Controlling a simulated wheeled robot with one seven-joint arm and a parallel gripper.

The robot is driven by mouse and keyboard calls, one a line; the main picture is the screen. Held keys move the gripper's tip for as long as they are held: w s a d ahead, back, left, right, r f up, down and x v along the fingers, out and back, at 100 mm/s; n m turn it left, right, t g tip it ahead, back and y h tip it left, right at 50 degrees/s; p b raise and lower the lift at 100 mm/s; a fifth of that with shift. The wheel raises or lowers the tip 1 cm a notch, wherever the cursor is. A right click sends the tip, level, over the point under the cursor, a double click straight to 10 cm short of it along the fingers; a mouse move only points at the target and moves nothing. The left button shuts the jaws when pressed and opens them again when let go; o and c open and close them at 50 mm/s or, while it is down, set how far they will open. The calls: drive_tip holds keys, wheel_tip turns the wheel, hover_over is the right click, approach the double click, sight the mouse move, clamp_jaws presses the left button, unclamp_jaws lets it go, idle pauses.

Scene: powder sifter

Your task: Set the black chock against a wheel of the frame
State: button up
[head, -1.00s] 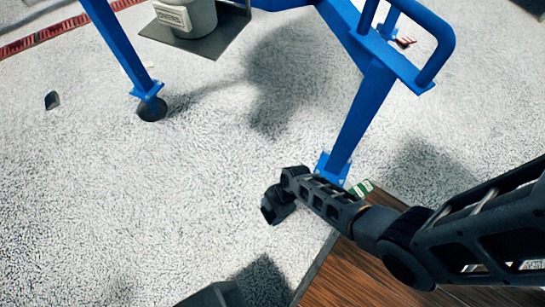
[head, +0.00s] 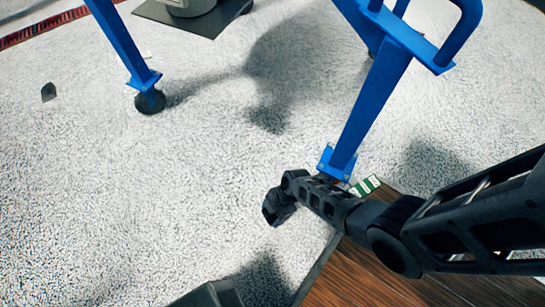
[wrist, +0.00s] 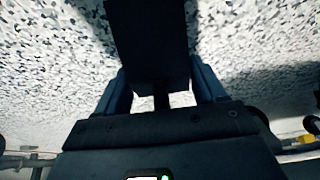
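A black block, which I take for the black chock (wrist: 150,40), sits between the two fingers of my gripper (wrist: 160,88) in the wrist view; the fingers press on its sides. In the head view my gripper (head: 274,210) hangs over the pale floor with the dark block at its end, left of the frame's near right leg. The blue frame (head: 365,110) stands on legs with wheels. Its left leg has a dark wheel (head: 150,101), up and left of my gripper. The near right leg's wheel is hidden behind my arm.
A small dark wedge (head: 48,92) lies on the floor at the far left. A wooden surface (head: 400,280) is at lower right, with a green and white item (head: 366,186) near its corner. A grey plate (head: 205,25) is at the top. Floor between gripper and left wheel is clear.

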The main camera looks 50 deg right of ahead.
drive_tip(key=o, duration=0.4)
drive_tip(key=shift+r, duration=0.1)
drive_tip(key=shift+r+p, duration=0.25)
drive_tip(key=shift+p, duration=0.1)
drive_tip(key=p+v, duration=0.6)
drive_tip(key=v, duration=0.5)
drive_tip(key=shift+d+r, duration=0.2)
drive_tip(key=shift+r, duration=0.1)
drive_tip(key=shift+s, duration=0.15)
